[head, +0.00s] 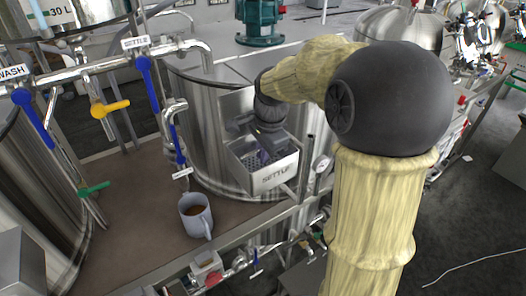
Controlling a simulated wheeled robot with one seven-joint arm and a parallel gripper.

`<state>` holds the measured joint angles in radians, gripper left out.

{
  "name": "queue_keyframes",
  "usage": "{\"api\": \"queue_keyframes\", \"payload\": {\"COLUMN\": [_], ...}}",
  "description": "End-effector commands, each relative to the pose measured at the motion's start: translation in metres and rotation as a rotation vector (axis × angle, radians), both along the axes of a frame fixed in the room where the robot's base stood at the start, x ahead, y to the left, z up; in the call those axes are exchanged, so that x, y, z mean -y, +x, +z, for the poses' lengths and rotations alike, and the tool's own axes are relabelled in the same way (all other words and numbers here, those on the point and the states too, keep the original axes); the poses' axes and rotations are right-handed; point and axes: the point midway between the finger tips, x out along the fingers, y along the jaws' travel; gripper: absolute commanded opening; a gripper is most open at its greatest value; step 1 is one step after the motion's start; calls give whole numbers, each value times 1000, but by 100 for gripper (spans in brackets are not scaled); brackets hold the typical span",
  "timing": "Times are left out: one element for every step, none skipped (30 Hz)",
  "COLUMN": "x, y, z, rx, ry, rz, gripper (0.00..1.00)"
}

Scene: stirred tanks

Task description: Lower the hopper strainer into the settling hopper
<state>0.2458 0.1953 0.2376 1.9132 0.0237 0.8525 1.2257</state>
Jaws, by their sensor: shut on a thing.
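The settling hopper (277,178) is an open, pale metal box marked SETTLE on the front of the large steel tank, near the picture's middle. My gripper (267,148) points down over its open top, shut on the hopper strainer (249,157). Perforated grey metal of the strainer shows at the left inside the hopper's mouth. My jaws and wrist hide much of the strainer. I cannot tell how deep it sits or whether it touches the hopper walls.
Pipes with a blue-handled SETTLE valve (148,82) and a yellow-handled valve (110,108) rise at the left. A pressure gauge (321,163) is right of the hopper.

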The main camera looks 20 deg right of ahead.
Motion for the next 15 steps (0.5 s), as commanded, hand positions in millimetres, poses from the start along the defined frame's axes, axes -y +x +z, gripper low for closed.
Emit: {"api": "queue_keyframes", "payload": {"x": [0, 0, 0, 0, 0, 0, 0, 0, 0, 0, 0, 0, 0, 0, 0], "y": [0, 0, 0, 0, 0, 0, 0, 0, 0, 0, 0, 0, 0, 0, 0], "z": [-4, -5, -6, -7, -8, -9, -10, -11, -11, -11, -12, -12, -12, -12, -12], "rx": [0, 0, 0, 0, 1, 1, 1, 1, 1, 1, 1, 1, 1, 1, 0], "ry": [0, 0, 0, 0, 0, 0, 0, 0, 0, 0, 0, 0, 0, 0, 0], "rz": [0, 0, 0, 0, 0, 0, 0, 0, 0, 0, 0, 0, 0, 0, 0], "gripper": [0, 0, 0, 0, 0, 0, 0, 0, 0, 0, 0, 0, 0, 0, 0]}}
